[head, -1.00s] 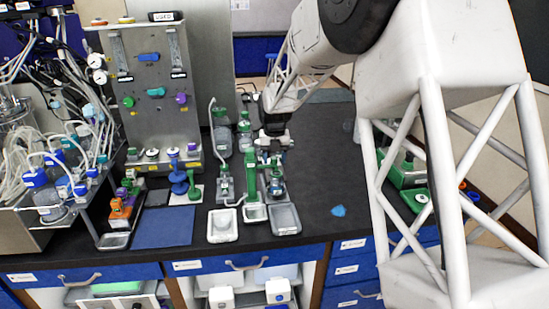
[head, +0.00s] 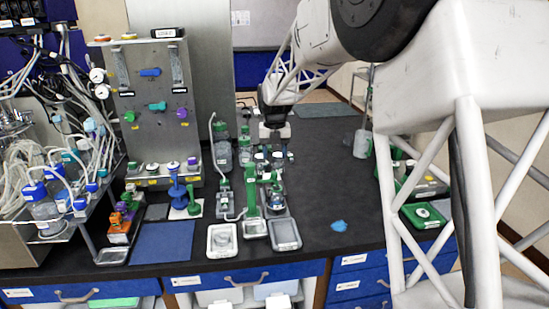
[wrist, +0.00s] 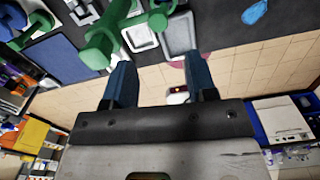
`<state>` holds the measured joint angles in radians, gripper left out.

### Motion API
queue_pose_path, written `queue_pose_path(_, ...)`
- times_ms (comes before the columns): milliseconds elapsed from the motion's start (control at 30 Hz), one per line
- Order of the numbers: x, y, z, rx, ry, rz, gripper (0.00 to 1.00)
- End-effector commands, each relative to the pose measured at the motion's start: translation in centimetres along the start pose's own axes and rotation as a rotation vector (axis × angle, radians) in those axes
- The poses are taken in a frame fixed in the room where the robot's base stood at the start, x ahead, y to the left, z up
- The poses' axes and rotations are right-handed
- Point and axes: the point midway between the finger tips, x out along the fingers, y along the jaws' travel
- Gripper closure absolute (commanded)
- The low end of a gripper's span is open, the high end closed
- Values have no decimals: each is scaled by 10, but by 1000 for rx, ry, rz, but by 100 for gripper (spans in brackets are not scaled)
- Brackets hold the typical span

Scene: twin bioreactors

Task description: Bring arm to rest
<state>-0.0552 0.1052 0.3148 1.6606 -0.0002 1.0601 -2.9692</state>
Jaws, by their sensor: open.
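My gripper (head: 274,152) hangs above the black bench (head: 330,180), over the back of a cluster of small stands and trays. In the wrist view its two blue-grey fingers (wrist: 159,78) are apart with nothing between them. A green stand (head: 251,190) is just in front of and below the gripper in the head view. The wrist view shows this green stand (wrist: 100,45) beyond the left finger. No contact between the fingers and the stand is visible. My white lattice arm reaches in from the right.
Two trays, one white (head: 222,240) and one grey (head: 285,234), lie at the bench's front edge. A metal panel with coloured valves (head: 155,105) and a tubing-covered bottle rack (head: 50,215) stand left. A green tray (head: 423,216) is at right. Bench around the blue patch (head: 339,226) is clear.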

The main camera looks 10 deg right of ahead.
Motion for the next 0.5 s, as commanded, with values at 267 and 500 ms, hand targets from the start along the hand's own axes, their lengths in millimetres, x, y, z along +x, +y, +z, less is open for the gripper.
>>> queue_pose_path(267,-1,0,0,0,0,0,48)
queue_pose_path(500,-5,-2,-6,40,-4,1,48)
